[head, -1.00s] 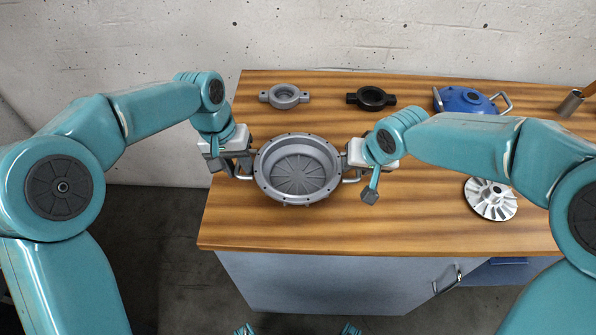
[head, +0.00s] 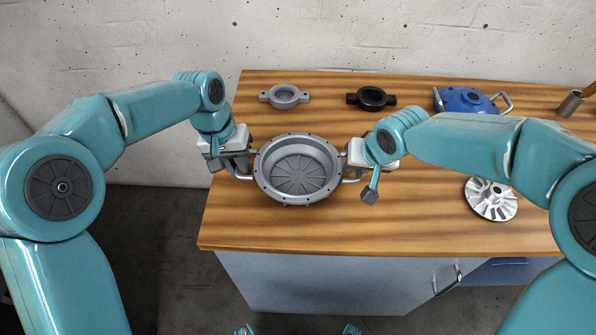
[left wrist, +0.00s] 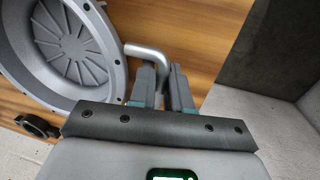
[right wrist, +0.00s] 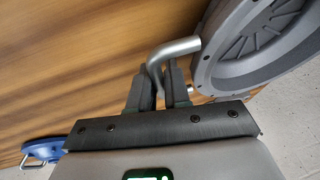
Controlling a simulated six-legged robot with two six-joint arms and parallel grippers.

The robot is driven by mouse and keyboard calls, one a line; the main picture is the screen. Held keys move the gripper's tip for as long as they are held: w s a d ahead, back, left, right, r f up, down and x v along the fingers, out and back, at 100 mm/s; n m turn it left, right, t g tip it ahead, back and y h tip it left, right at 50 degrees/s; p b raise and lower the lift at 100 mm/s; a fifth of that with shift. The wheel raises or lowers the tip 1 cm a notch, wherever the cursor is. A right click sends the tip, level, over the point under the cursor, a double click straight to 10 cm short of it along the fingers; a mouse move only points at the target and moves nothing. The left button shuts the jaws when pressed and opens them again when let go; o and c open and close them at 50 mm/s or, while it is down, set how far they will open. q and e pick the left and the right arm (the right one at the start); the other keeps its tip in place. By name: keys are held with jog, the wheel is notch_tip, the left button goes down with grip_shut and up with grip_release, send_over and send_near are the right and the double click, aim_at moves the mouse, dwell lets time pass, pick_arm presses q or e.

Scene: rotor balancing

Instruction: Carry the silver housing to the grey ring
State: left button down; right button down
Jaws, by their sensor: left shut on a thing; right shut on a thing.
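The silver housing (head: 298,170) is a round open bowl with a bolted rim and a handle on each side. It is at the left part of the table in the head view. My left gripper (head: 235,165) is shut on its left handle, which shows between the fingers in the left wrist view (left wrist: 148,55). My right gripper (head: 352,165) is shut on its right handle, seen in the right wrist view (right wrist: 172,50). Whether the housing touches the table I cannot tell. The grey ring (head: 285,96) lies behind the housing, apart from it.
A black ring (head: 371,98) lies right of the grey ring. A blue housing (head: 465,101) with handles is at the back right. A silver finned rotor (head: 491,199) sits on the right, and a metal cup (head: 570,104) stands at the far right. The table front (head: 330,235) is clear.

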jog(key=shift+r, duration=0.1)
dwell(0.8)
